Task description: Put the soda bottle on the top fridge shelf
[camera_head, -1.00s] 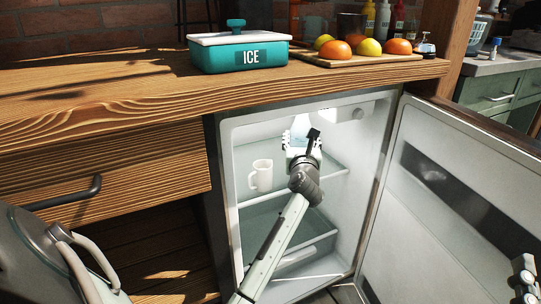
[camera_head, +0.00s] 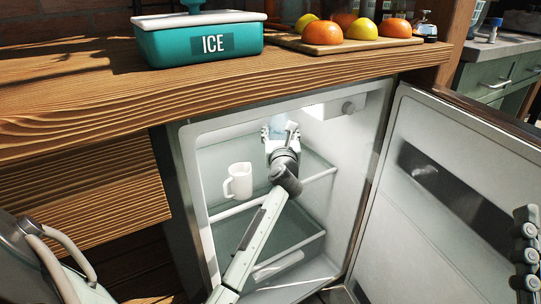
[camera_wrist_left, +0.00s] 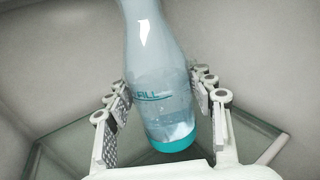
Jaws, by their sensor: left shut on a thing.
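The soda bottle, clear with a teal base, shows in the left wrist view (camera_wrist_left: 158,75) and partly in the head view (camera_head: 278,123). My left gripper (camera_head: 281,136) is shut on it inside the open fridge, above the top glass shelf (camera_head: 318,177). In the wrist view the fingers (camera_wrist_left: 163,105) stand on both sides of the bottle, which leans slightly. I cannot tell whether its base touches the shelf. In the head view the gripper hides the bottle's lower part. Part of my right gripper (camera_head: 525,250) shows at the right edge; its jaw state is unclear.
A white mug (camera_head: 238,181) stands on the top shelf left of my arm. The fridge door (camera_head: 400,220) is open to the right. A wooden counter (camera_head: 80,100) above bears a teal ice box (camera_head: 200,45) and a fruit board (camera_head: 340,47). A clear drawer (camera_head: 270,262) lies below the shelf.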

